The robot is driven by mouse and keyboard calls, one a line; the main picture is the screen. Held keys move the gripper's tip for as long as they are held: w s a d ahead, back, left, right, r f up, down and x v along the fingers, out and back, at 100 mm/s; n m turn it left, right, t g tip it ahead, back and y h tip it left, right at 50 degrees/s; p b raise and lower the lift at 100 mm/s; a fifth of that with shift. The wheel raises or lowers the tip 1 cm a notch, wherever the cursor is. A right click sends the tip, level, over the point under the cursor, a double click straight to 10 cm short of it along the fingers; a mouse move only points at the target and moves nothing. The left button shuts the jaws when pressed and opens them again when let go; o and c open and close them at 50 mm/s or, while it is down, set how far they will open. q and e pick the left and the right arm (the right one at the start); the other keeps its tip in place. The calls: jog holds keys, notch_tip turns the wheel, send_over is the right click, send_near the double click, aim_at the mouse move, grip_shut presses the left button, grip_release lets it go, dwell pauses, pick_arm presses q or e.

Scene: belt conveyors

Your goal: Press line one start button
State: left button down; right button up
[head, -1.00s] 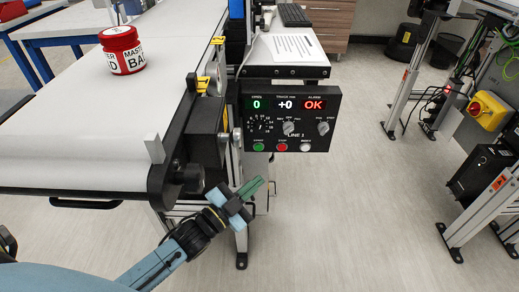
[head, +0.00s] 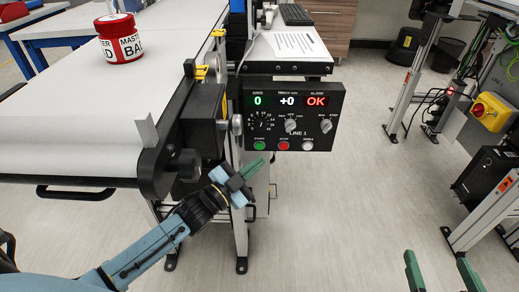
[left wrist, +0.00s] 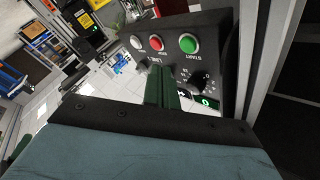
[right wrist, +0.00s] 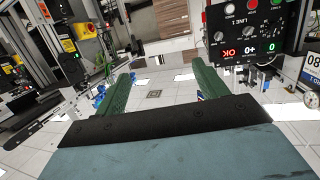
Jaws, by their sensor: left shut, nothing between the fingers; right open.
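The line 1 control panel (head: 316,117) is a black box with lit displays reading 0, +0 and OK, and knobs below them. Its green start button (head: 259,146) is at the lower left, beside a red button (head: 284,146) and a white one (head: 307,146). The green button also shows in the left wrist view (left wrist: 188,43). My left gripper (head: 258,166) is shut and empty, just below the green button; I cannot tell whether it touches the panel. My right gripper (head: 437,268) is open and empty at the lower right; it also shows in the right wrist view (right wrist: 160,84).
A conveyor belt (head: 60,110) with a red and white jar (head: 121,39) on it runs at the left. A paper sheet (head: 292,43) lies on a shelf above the panel. A yellow box with a red knob (head: 491,111) is at the right. The middle floor is clear.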

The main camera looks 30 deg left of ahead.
aim_at(260, 146)
pick_arm(q)
jog(key=shift+w+a, duration=0.3)
jog(key=shift+w, duration=0.3)
jog(key=shift+w+a, duration=0.3)
jog(key=shift+w, duration=0.3)
pick_arm(e)
jog(key=shift+w+a+r+t+y, duration=0.1)
jog(key=shift+a+r+t+y, duration=0.1)
jog(key=shift+r+t, duration=0.35)
jog(key=shift+w+a+r+t+y, duration=0.1)
jog(key=shift+r+t+y, duration=0.15)
jog(key=shift+r, duration=0.45)
pick_arm(q)
jog(key=shift+w, duration=0.1)
jog(key=shift+w+a, duration=0.2)
jog(key=shift+w, duration=0.1)
